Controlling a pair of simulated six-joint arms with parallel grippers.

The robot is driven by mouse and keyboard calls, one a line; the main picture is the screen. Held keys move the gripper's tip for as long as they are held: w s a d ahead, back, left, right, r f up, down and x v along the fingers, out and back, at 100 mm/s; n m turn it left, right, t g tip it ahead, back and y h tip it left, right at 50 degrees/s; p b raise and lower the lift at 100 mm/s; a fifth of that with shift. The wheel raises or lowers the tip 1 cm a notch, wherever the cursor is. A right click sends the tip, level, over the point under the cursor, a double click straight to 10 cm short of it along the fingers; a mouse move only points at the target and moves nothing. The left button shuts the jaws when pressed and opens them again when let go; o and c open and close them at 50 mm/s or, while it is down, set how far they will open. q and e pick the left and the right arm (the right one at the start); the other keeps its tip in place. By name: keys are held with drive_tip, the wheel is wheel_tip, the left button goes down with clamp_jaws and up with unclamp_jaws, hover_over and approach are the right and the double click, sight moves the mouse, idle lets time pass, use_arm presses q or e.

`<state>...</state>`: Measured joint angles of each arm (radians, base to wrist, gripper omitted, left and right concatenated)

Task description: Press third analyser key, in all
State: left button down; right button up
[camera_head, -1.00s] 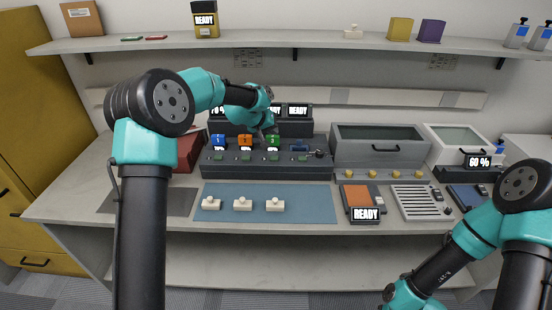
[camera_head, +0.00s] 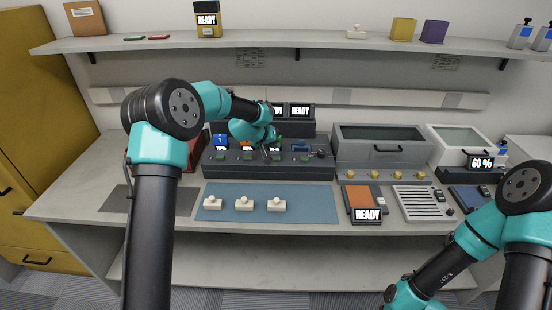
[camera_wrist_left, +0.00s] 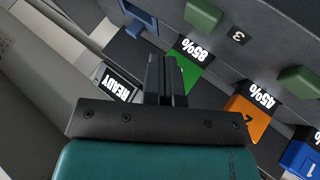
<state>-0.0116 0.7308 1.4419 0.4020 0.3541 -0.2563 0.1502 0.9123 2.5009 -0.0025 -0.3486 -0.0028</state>
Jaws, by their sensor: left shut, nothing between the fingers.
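The dark analyser (camera_head: 265,173) stands at the back of the bench, with a row of green keys along its front. The third key (camera_head: 275,157) sits before the green block's slot; in the left wrist view it is at the top (camera_wrist_left: 203,15), near the number 3. My left gripper (camera_head: 267,151) is over the analyser, close behind this key. In the left wrist view its shut, empty fingers (camera_wrist_left: 163,62) overlap the green block (camera_wrist_left: 190,74) marked 85%, apart from the key in the picture. I cannot tell their height. The right gripper is out of view.
An orange block (camera_wrist_left: 246,117) and a blue block (camera_wrist_left: 302,157) sit beside the green one. A blue mat (camera_head: 320,205) with three white pieces lies in front. A grey bin (camera_head: 380,160) stands right of the analyser. A shelf (camera_head: 300,40) runs above.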

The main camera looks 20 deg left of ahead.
sight(275, 157)
use_arm(q)
drive_tip(key=shift+f, duration=1.3)
drive_tip(key=shift+f, duration=0.1)
idle(1.0)
drive_tip(key=shift+f, duration=0.3)
drive_tip(key=shift+f, duration=0.45)
idle(0.8)
idle(0.4)
drive_tip(key=shift+r, duration=0.85)
drive_tip(key=shift+r, duration=0.15)
drive_tip(key=shift+r, duration=2.4)
